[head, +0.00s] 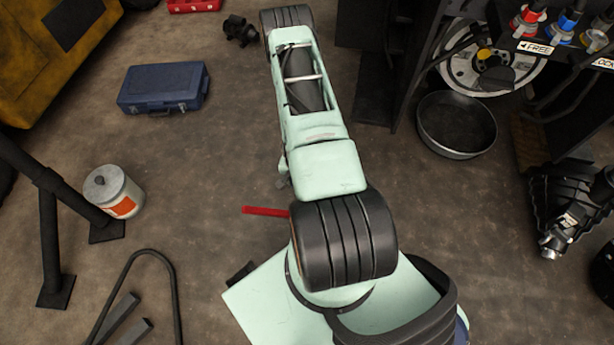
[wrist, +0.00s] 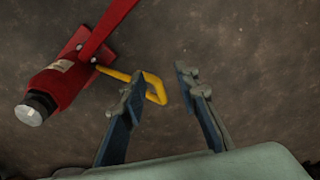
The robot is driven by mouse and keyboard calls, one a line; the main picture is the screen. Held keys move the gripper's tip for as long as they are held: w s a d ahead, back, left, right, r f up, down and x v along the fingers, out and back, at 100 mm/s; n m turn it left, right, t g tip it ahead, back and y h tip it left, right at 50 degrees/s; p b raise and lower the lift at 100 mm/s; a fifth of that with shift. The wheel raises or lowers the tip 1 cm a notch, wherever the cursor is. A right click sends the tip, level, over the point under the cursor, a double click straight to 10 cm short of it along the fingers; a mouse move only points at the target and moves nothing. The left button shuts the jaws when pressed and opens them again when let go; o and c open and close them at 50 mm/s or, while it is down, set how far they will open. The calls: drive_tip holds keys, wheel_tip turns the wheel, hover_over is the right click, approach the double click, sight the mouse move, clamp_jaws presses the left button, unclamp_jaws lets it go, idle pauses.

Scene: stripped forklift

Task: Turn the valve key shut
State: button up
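A red jack body (wrist: 62,84) lies on the floor at the left of the wrist view, with a silver and black end and a red lever. A yellow bent key (wrist: 117,75) sticks out from its side and ends in a loop. My gripper (wrist: 164,80) is open. The loop shows in the gap between the fingers, partly behind the left finger; I cannot tell how deep it sits or whether it touches. In the head view a red lever (head: 265,211) pokes out left of my arm. The arm hides the rest of the jack, the key and my gripper there.
A white canister (head: 115,192) and black stand legs are at the left. A blue toolbox (head: 163,88) is at the upper left. A round black pan (head: 456,125) and a rack with coloured caps are at the upper right. Brown floor around the lever is clear.

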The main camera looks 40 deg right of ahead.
drive_tip(key=d+r+y+p, duration=0.2)
drive_tip(key=d+r+p, duration=0.15)
drive_tip(key=d, duration=0.35)
drive_tip(key=shift+m+t, duration=0.4)
drive_tip(key=f+b, duration=0.1)
drive_tip(key=f, duration=0.2)
drive_tip(key=w+a+f+b, duration=0.1)
drive_tip(key=f, duration=0.3)
drive_tip(key=w+f+b, duration=0.1)
drive_tip(key=f+b, duration=0.1)
drive_tip(key=f, duration=0.1)
drive_tip(key=shift+a+f, duration=0.15)
drive_tip(key=shift+f, duration=0.2)
drive_tip(key=shift+h, duration=0.3)
clamp_jaws()
